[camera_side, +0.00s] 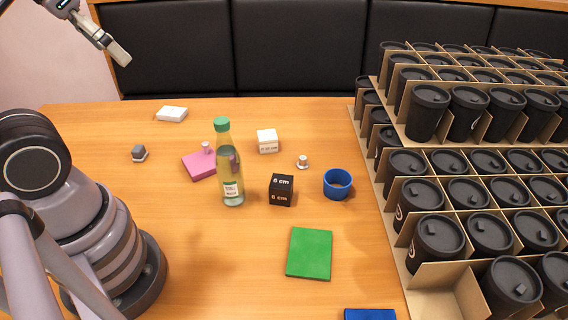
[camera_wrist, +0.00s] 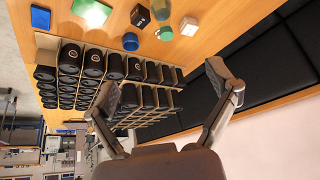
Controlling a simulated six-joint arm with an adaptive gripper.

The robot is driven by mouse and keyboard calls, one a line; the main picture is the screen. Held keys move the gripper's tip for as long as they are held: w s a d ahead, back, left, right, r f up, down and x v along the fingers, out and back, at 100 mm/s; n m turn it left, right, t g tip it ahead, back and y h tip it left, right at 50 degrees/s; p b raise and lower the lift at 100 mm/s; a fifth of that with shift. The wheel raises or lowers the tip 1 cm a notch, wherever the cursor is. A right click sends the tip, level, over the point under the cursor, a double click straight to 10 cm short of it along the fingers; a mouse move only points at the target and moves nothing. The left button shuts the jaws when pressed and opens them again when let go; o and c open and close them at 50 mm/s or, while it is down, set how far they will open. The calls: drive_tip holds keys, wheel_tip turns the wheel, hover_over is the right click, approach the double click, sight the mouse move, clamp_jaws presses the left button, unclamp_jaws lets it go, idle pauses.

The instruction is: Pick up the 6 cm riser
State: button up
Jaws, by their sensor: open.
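The 6 cm riser is a black cube (camera_side: 281,190) with "6 cm" printed in light letters. It sits on the wooden table in the middle of the side view, right of a bottle and left of a blue ring. In the wrist view the black cube (camera_wrist: 140,16) is near the top edge. My gripper (camera_side: 118,53) is high at the upper left of the side view, far from the cube and above the table. In the wrist view my gripper (camera_wrist: 166,86) has its fingers spread wide with nothing between them.
A tall bottle (camera_side: 231,178) stands close left of the cube, the blue ring (camera_side: 337,184) close right. A white block (camera_side: 267,142), small knob (camera_side: 302,162), pink piece (camera_side: 198,168) and green slab (camera_side: 310,253) lie around. Cardboard crates (camera_side: 437,151) of black cups fill the right.

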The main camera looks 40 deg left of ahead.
drive_tip(key=m+t+y, duration=0.2)
drive_tip(key=m+y, duration=1.3)
drive_tip(key=m, duration=0.5)
hover_over(280, 194)
drive_tip(key=s, duration=0.5)
wheel_tip(280, 194, down, 26)
drive_tip(key=d+f+m+t+h, duration=0.1)
drive_tip(key=f+m+t, duration=0.1)
drive_tip(key=f+m, duration=0.1)
drive_tip(key=s+d+f+m+t+h, duration=0.1)
drive_tip(key=d+f+m+t+h, duration=0.1)
drive_tip(key=f, duration=0.3)
drive_tip(key=s+d+f+m+t+h, duration=0.1)
drive_tip(key=d+f+m+t, duration=0.1)
drive_tip(key=f+m+t, duration=0.1)
drive_tip(key=shift+s+f+m+h, duration=0.15)
drive_tip(key=shift+f+m+h, duration=0.25)
drive_tip(key=shift+f, duration=0.65)
drive_tip(key=x, duration=0.8)
drive_tip(key=shift+r, duration=0.1)
drive_tip(key=shift+r+x, duration=0.15)
drive_tip(key=shift+x, duration=1.3)
drive_tip(key=shift+r+x, duration=0.1)
drive_tip(key=shift+x, duration=1.35)
